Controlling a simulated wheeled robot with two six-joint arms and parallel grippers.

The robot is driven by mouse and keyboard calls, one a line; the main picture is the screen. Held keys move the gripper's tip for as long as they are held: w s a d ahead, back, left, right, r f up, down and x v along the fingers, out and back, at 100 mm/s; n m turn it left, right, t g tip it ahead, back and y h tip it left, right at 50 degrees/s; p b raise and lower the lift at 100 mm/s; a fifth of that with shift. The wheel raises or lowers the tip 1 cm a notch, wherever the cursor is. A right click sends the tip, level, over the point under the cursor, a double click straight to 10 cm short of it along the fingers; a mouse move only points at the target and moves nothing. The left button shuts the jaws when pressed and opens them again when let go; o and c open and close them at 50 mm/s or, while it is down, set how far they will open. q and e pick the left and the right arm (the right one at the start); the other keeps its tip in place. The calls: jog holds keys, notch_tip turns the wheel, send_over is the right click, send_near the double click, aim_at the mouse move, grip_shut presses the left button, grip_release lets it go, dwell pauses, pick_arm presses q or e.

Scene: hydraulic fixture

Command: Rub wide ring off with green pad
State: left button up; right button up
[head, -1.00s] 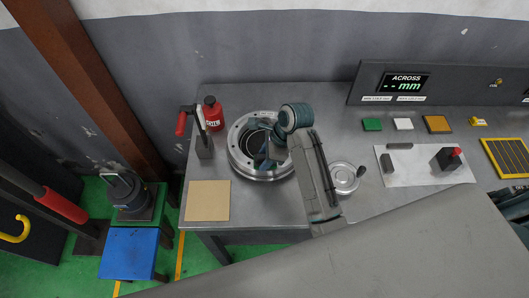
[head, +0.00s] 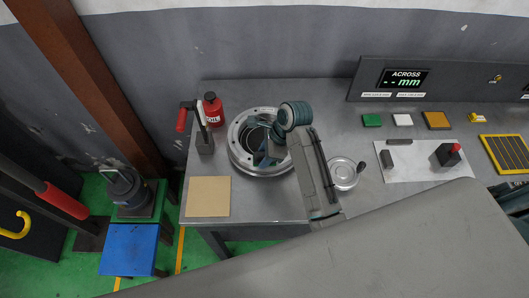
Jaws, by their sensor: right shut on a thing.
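A round metal fixture (head: 236,156) with a bolted flange and an open bore stands on the bench. My right gripper (head: 264,158) is over its bore, reaching down at the inner right side. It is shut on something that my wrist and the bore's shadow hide. My left gripper is not in view.
A red bottle (head: 212,108) and a red-handled clamp (head: 203,135) stand left of the fixture. A tan board (head: 208,197) lies in front. A round lidded dish (head: 343,174) sits right of my forearm.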

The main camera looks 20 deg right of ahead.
aim_at(248, 161)
jog(key=shift+f, duration=0.6)
jog(key=shift+w+a, duration=0.25)
jog(key=shift+a, duration=0.4)
jog(key=shift+w+a, duration=0.3)
jog(key=shift+a, duration=0.3)
jog(key=shift+w+a, duration=0.25)
jog(key=shift+a, duration=0.4)
jog(key=shift+d, duration=0.1)
jog(key=shift+s+d+f, duration=0.1)
jog(key=shift+s+d, duration=0.25)
jog(key=shift+d, duration=0.25)
jog(key=shift+s+d+f, duration=0.15)
jog(key=shift+s+d, duration=0.15)
jog(key=shift+d, duration=0.3)
jog(key=shift+s+d+f, duration=0.1)
jog(key=shift+s+d, duration=0.25)
jog(key=shift+d, duration=0.25)
jog(key=shift+r, duration=0.1)
jog(key=shift+w+r, duration=0.15)
jog(key=shift+r, duration=1.4)
jog(key=shift+w+r, duration=0.1)
jog(key=shift+r, duration=1.4)
